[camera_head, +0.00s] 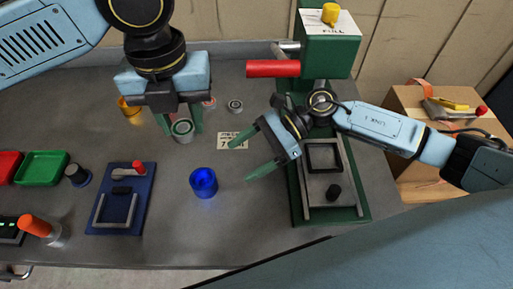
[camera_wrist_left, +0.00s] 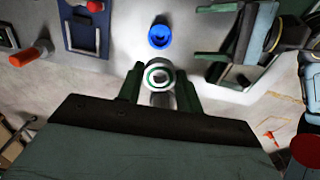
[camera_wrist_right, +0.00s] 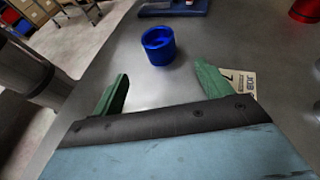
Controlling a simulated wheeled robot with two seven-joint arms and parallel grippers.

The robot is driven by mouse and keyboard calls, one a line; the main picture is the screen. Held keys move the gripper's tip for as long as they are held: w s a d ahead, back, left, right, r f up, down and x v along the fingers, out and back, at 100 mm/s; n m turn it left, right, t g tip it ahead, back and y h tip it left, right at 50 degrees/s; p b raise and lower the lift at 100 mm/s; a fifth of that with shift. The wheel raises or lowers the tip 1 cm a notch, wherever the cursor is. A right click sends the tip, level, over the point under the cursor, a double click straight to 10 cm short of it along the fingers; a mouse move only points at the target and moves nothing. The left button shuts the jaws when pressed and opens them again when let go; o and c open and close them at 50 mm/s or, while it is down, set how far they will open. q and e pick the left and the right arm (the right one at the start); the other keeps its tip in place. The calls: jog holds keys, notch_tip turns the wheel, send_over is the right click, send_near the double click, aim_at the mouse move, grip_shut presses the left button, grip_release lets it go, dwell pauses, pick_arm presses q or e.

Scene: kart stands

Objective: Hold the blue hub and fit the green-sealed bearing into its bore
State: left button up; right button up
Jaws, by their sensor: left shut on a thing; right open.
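The blue hub (camera_head: 204,182) stands upright on the grey bench, its bore facing up. It also shows in the left wrist view (camera_wrist_left: 160,36) and the right wrist view (camera_wrist_right: 158,46). My left gripper (camera_head: 182,128) is shut on the green-sealed bearing (camera_head: 182,130), a silver ring with a green band. The bearing also shows between the fingers in the left wrist view (camera_wrist_left: 158,75). It is up and behind the hub in the head view. My right gripper (camera_head: 254,160) is open and empty, to the right of the hub, with its fingers pointing towards it.
A green press (camera_head: 328,45) with a red handle (camera_head: 272,68) stands right of the hub. Another ring (camera_head: 235,105) and a printed card (camera_head: 232,141) lie behind. A blue fixture plate (camera_head: 122,205) and a green tray (camera_head: 42,168) lie left. The bench front is clear.

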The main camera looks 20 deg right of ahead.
aim_at(211, 177)
jog(key=x, duration=0.9)
jog(key=shift+a+f, duration=0.1)
jog(key=shift+a, duration=0.25)
jog(key=c, duration=1.3)
pick_arm(q)
notch_tip(211, 177, down, 12)
jog(key=m, duration=0.6)
jog(key=shift+f, duration=0.25)
